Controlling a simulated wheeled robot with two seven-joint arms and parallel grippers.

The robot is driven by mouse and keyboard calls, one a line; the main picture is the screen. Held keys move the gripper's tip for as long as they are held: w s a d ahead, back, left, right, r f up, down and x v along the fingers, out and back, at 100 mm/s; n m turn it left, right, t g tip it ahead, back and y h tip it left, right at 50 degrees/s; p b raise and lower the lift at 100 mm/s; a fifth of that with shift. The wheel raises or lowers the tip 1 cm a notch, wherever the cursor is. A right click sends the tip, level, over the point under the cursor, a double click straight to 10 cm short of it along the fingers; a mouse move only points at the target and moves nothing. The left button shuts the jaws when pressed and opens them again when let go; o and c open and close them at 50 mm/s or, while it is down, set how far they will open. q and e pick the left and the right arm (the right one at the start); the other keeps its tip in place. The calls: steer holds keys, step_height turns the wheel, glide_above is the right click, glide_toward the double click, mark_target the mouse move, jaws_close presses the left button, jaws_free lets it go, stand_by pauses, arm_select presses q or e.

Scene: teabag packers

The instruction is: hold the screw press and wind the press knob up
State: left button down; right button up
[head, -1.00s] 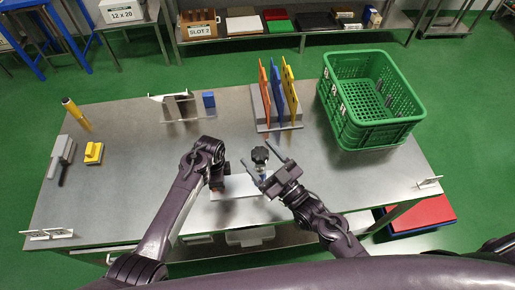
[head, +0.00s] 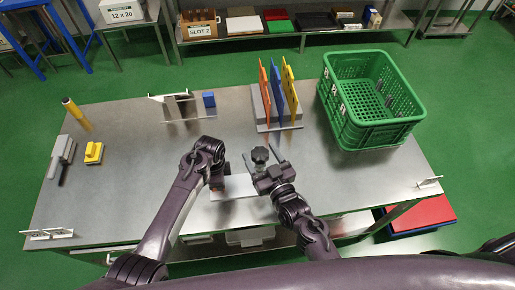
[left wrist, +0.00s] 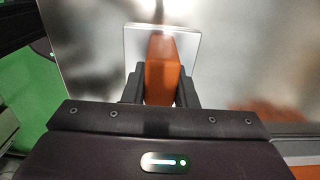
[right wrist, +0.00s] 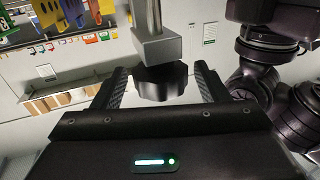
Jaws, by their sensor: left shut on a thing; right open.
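The screw press has a black lobed knob (head: 260,155) on top and a light base plate (head: 232,186) on the table in front of me. My left gripper (head: 217,180) is at the left end of the press. In the left wrist view, the left gripper (left wrist: 160,90) is shut on an orange-brown handle (left wrist: 162,65) in front of a pale plate. My right gripper (head: 260,163) is open, with its fingers on either side of the knob. In the right wrist view the knob (right wrist: 162,83) sits between the open fingers (right wrist: 162,88), with gaps showing on both sides.
A rack with orange, blue and yellow boards (head: 277,95) stands behind the press. A green crate (head: 345,125) is at the back right. The table's middle left is clear.

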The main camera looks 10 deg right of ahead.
steer(key=shift+x, duration=1.3)
steer(key=c, duration=1)
